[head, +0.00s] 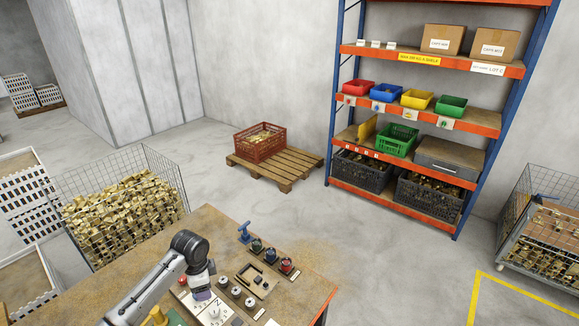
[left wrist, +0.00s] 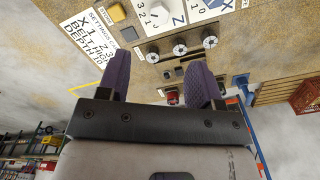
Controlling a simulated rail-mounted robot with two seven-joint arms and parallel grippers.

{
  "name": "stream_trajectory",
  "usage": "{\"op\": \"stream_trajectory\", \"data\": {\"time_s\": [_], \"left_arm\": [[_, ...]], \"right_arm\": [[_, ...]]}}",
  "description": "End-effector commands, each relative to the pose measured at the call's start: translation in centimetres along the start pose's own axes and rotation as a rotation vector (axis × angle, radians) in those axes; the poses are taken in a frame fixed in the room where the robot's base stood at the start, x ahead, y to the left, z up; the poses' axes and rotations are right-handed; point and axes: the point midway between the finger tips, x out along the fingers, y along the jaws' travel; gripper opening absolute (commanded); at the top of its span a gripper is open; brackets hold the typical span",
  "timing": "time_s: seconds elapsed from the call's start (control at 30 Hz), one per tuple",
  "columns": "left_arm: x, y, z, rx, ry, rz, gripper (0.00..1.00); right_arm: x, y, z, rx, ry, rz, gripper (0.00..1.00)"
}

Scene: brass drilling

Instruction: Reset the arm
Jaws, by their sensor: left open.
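My left arm reaches in from the bottom left over the wooden bench (head: 130,262). Its gripper (head: 203,295) hangs above the white card with figures and a dial (head: 212,312), beside a row of grey round knobs (head: 236,292). In the left wrist view the two purple fingers (left wrist: 160,62) stand wide apart with nothing between them. Beyond them that view shows the knobs (left wrist: 180,49) and a card of settings (left wrist: 92,38). Whether the fingers touch anything below is not clear. My right gripper is not in view.
On the bench stand a wooden fixture (head: 257,281), a red-topped dial (head: 286,265) and a blue tool (head: 244,232). A wire cage of brass parts (head: 125,208) stands behind the bench. A shelf rack (head: 452,150) and a pallet (head: 290,168) stand farther back, with open floor between.

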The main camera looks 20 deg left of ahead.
Motion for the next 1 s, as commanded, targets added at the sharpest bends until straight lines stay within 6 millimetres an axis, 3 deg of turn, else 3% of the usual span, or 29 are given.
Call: {"op": "stream_trajectory", "data": {"time_s": [0.17,0.33,0.47,0.67,0.8,0.9,1.0], "left_arm": [[0.0,0.0,-0.1,-0.074,0.002,-0.001,0.60],[-0.6,-1.1,-0.1,-0.261,-0.002,-0.092,0.60],[-4.6,-1.6,-2.1,-0.339,0.065,-0.279,0.60],[-13.0,-0.5,-6.0,-0.395,0.281,-0.522,0.60],[-17.0,3.4,-8.1,-0.421,0.470,-0.638,0.60],[-17.5,7.7,-8.3,-0.443,0.593,-0.672,0.60],[-16.5,12.1,-7.1,-0.472,0.675,-0.669,0.60]], "right_arm": [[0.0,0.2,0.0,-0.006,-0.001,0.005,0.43],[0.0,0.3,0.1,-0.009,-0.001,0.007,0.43],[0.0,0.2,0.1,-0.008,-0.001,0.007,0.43],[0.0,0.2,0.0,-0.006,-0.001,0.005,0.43],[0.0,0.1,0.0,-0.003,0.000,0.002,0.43],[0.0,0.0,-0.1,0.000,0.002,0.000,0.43],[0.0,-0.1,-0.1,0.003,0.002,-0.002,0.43]]}}
